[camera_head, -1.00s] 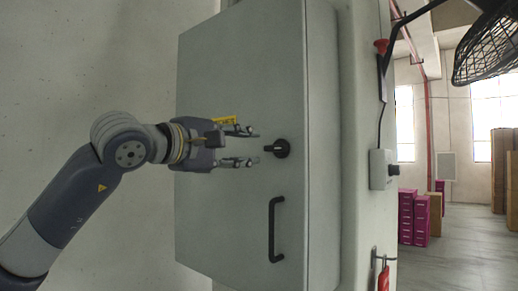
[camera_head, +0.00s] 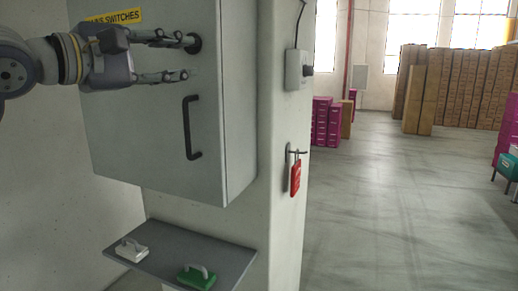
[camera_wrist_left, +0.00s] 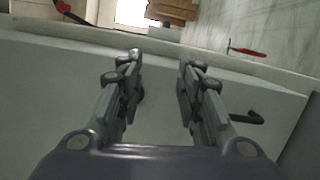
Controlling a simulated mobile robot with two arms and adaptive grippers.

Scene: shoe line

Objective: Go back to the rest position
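My left gripper (camera_head: 188,58) comes in from the left at the top of the head view, in front of the grey switch cabinet (camera_head: 150,155). Its fingers are apart and nothing is between them. The cabinet's black knob (camera_head: 194,43) shows just beyond the upper fingertip; I cannot tell whether they touch. In the left wrist view the two fingers (camera_wrist_left: 160,75) are also apart, over the cabinet's face. The cabinet door is shut, with a black handle (camera_head: 189,128) below the gripper. My right gripper is not in view.
A grey shelf (camera_head: 160,262) below holds a white padlock (camera_head: 131,250) and a green padlock (camera_head: 197,277). A red tag (camera_head: 296,178) hangs on a hook on the pillar. A control box (camera_head: 298,70) juts out above. Floor at right is open, with brown boxes (camera_head: 470,85) far back.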

